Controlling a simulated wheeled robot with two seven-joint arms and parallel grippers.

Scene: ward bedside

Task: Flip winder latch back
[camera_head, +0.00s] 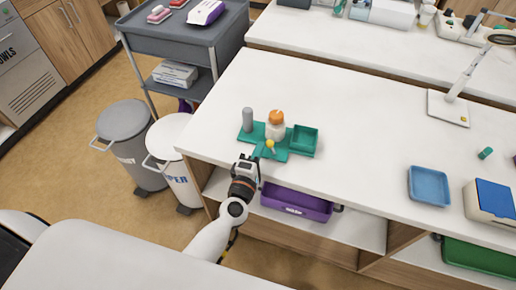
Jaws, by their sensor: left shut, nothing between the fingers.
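A green device that looks like the winder (277,153) sits near the front edge of the white counter. It carries a grey upright cylinder (247,119), a white body with an orange top (276,124), and a square green tray (304,140) on its right. A small yellow knob (270,144) stands at its front; I cannot tell whether this is the latch. My left gripper (254,157) is shut and empty at the counter's front edge, just in front of the green base and left of the yellow knob. Whether it touches the base is unclear. My right gripper is out of view.
A blue tray (429,186) and a box with a blue top (490,200) lie to the right on the counter (360,120). A purple bin (296,204) sits on the shelf below. Two lidded bins and a grey cart (183,38) stand left. The counter's middle is clear.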

